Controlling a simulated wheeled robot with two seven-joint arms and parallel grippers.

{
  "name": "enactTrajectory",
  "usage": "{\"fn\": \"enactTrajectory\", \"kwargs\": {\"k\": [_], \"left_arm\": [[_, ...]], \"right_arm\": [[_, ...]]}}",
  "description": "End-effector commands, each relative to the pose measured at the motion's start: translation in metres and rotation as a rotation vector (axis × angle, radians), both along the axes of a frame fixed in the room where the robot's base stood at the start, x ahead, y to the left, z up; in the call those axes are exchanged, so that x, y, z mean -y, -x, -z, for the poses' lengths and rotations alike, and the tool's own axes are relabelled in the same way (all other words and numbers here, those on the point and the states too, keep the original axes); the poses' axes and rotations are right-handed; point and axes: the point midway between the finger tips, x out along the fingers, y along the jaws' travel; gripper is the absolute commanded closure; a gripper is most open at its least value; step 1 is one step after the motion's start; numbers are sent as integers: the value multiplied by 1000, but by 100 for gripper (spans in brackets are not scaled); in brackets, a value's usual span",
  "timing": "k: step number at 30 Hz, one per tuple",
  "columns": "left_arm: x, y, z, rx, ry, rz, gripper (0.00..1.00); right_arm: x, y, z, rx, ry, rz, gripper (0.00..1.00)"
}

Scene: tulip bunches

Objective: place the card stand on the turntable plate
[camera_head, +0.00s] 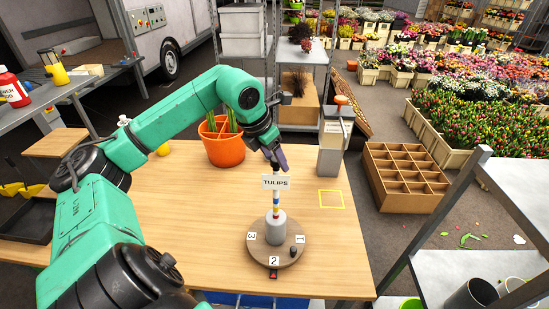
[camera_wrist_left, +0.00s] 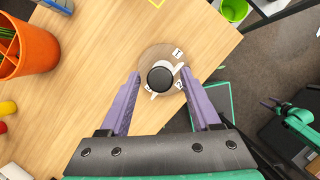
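The card stand (camera_head: 277,223) has a grey cylinder base, a striped post, a white TULIPS card and a dark top. It stands upright on the round brown turntable plate (camera_head: 260,252), toward the back of the plate. In the left wrist view its dark round top (camera_wrist_left: 160,78) appears over the plate (camera_wrist_left: 149,58). My left gripper (camera_head: 277,160) is just above the stand. Its purple fingers (camera_wrist_left: 161,74) are open, one on each side of the dark top, with gaps showing. My right gripper is not in view.
The plate carries number tags and a small black knob (camera_head: 293,252). An orange pot (camera_head: 222,142) and a grey container (camera_head: 331,145) stand toward the back of the table. A yellow square outline (camera_head: 331,199) marks bare wood right of the stand. The table's right edge is close by.

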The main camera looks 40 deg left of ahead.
Motion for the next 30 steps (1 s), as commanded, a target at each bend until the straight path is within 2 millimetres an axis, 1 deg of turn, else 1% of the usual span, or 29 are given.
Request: {"fn": "enactTrajectory", "kwargs": {"k": [8,10,13,16,21,24,27,30], "left_arm": [[0,0,-1,0,0,0,32],[0,0,-3,1,0,0,32],[-1,3,-10,3,-1,-2,32],[-3,11,-27,5,-4,-2,32],[-5,29,-73,3,-3,-4,32],[-6,38,-95,3,-4,-3,32],[-7,43,-108,1,-2,-2,32],[-6,46,-113,0,0,0,32]], "right_arm": [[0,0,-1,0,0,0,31],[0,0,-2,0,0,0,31],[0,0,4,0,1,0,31],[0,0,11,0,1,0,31],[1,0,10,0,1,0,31],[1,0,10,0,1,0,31],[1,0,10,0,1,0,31],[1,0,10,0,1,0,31]]}}
